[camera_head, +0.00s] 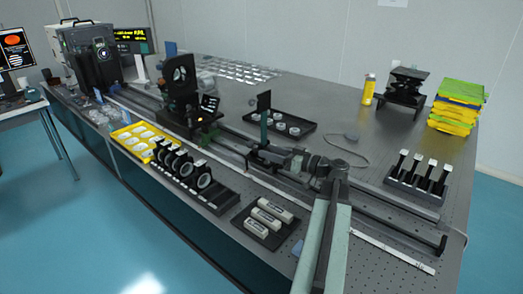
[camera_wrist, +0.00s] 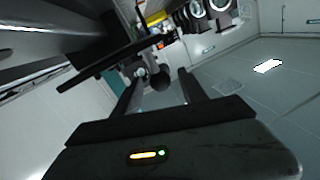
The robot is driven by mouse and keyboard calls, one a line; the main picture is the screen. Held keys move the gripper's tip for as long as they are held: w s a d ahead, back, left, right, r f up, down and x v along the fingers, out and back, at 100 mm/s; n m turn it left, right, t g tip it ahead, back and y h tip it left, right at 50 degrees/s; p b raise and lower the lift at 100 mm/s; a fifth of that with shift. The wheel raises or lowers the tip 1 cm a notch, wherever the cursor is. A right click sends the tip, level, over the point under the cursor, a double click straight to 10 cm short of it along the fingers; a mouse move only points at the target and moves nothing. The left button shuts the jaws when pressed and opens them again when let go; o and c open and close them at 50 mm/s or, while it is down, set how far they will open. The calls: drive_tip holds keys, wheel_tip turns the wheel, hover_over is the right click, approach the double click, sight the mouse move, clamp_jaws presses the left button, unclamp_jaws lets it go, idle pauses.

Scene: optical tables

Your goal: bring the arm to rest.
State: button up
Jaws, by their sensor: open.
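My arm reaches over the optical table (camera_head: 330,100), and my gripper (camera_head: 268,153) is above the long rail near an upright dark plate (camera_head: 264,101). Whether it touches anything there cannot be told. In the wrist view my gripper (camera_wrist: 159,85) shows two dark fingers spread apart. A dark round part (camera_wrist: 160,80) shows between them, but nothing appears gripped. The arm's elbow is bent over the table's front half.
A yellow tray (camera_head: 121,134), a row of round lens mounts (camera_head: 181,164) and a tray of white cylinders (camera_head: 266,234) line the front edge. A dark tray (camera_head: 297,141) lies behind the gripper.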

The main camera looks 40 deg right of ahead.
drive_tip(key=v, duration=0.3)
drive_tip(key=shift+s, duration=0.25)
